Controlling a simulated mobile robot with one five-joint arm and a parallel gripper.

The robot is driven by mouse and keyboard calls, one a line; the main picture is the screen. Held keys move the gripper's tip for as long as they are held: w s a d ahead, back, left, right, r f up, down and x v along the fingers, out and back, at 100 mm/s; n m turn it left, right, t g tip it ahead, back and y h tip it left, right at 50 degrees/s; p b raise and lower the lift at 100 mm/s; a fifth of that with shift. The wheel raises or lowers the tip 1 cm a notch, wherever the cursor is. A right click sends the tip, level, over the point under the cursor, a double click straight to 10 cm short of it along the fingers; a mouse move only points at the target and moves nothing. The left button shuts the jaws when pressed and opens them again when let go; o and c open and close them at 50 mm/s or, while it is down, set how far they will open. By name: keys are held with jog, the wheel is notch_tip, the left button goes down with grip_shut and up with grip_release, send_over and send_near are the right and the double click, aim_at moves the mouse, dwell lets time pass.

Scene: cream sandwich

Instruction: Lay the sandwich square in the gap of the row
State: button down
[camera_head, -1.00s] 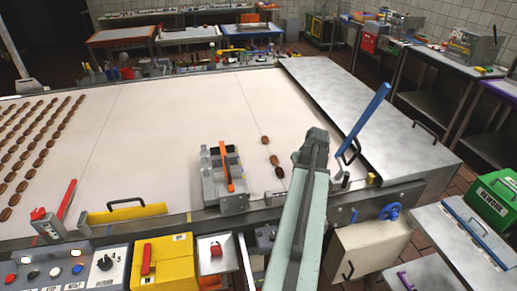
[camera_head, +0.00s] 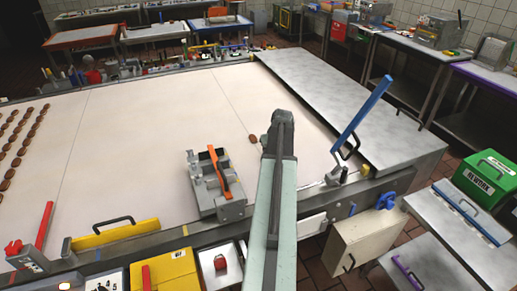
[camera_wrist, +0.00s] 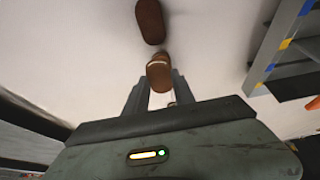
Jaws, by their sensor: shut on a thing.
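My gripper (camera_wrist: 160,88) is shut on a brown sandwich (camera_wrist: 159,72) with a pale cream line, seen between the fingers in the wrist view. A second brown sandwich (camera_wrist: 150,20) lies on the pale belt just beyond it; I cannot tell whether the two touch. A small brown bit (camera_wrist: 172,104) shows beside the right finger, mostly hidden. In the head view one row sandwich (camera_head: 253,138) shows left of my arm's end. My arm hides the gripper, the held sandwich and the rest of this row there.
A blue lever (camera_head: 362,112) rises at the right, by a steel cover (camera_head: 340,105). Rows of sandwiches (camera_head: 22,140) lie far left. The belt's middle is clear.

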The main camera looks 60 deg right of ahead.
send_over(259, 149)
jog(key=s+a, duration=0.2)
jog(key=shift+w+d+f+b, duration=0.15)
jog(key=shift+d+f+b, duration=0.1)
jog(key=shift+f+b, duration=0.2)
jog(key=f+b, duration=0.3)
jog(key=f, duration=0.1)
jog(key=shift+w+d+b, duration=0.15)
jog(key=shift+w+b, duration=0.1)
jog(key=shift+b, duration=0.15)
jog(key=shift+r, duration=0.2)
jog(key=shift+f, duration=0.15)
jog(key=c, duration=1.1)
grip_release()
jog(key=shift+o, duration=0.2)
jog(key=p+v, duration=1.1)
jog(key=v, duration=0.1)
